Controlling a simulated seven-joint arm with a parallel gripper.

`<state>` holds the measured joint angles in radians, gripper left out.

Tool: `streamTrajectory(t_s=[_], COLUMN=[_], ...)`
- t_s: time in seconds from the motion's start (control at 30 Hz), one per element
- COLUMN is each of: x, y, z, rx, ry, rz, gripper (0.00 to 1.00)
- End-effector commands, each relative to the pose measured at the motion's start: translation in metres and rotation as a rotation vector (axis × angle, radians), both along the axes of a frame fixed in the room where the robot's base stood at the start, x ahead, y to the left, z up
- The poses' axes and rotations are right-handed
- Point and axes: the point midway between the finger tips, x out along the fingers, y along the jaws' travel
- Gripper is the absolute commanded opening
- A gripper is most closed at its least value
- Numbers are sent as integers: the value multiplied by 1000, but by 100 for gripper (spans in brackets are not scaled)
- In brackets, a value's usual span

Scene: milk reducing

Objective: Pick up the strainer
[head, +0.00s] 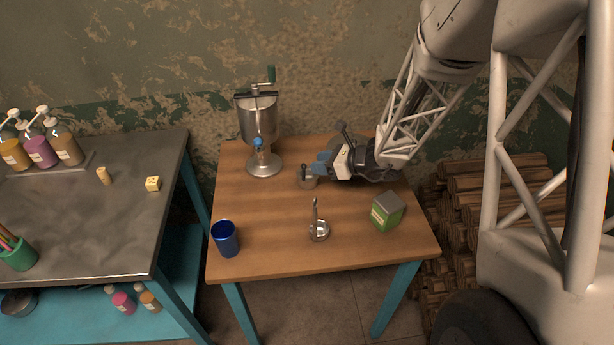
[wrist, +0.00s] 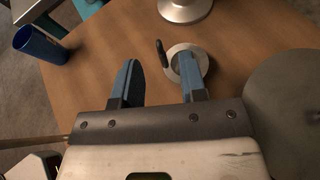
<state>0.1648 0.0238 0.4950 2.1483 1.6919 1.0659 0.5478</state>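A small round metal piece with a thin upright handle (head: 318,231) stands near the table's front edge and may be the strainer. A small metal cup (head: 307,183) with a dark handle stands farther back, beside my gripper (head: 320,165); I cannot tell for sure which of the two is the strainer. The front metal piece is not seen in the wrist view.
A tall metal machine (head: 256,122) with a crank stands at the table's back left. A blue cup (head: 225,238) is at the front left, a green box (head: 386,212) at the right. A grey bench (head: 75,225) stands left.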

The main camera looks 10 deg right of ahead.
Motion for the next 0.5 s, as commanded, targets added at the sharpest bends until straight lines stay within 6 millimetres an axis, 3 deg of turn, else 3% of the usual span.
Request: streamTrajectory(t_s=[0.5], x=[7], y=[13], z=[-6], rx=[0], ry=[-1], rz=[4], gripper=[39])
